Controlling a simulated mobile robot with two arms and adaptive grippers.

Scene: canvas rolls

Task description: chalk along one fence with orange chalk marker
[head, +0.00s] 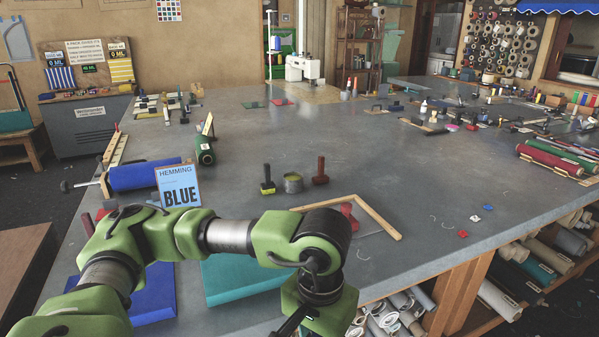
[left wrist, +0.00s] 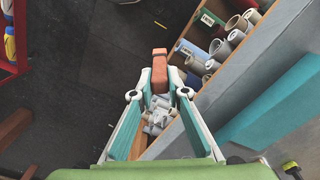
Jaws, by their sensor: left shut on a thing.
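My left gripper (left wrist: 160,93) is shut on an orange-brown block-like marker (left wrist: 159,72), which sticks out beyond the fingertips in the left wrist view. In that view it hangs over the floor beside the table edge. In the head view my left arm reaches across the front of the table, and its gripper is mostly cut off at the bottom edge. A pale wooden L-shaped fence (head: 378,217) lies on the grey table (head: 440,185), partly hidden behind my wrist. A red object (head: 348,212) sits inside its corner. My right gripper is not in view.
A yellow-black stamp-like tool (head: 267,182), a tin (head: 293,184) and a dark red tool (head: 321,172) stand behind the fence. Shelved rolls (head: 500,300) are below.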

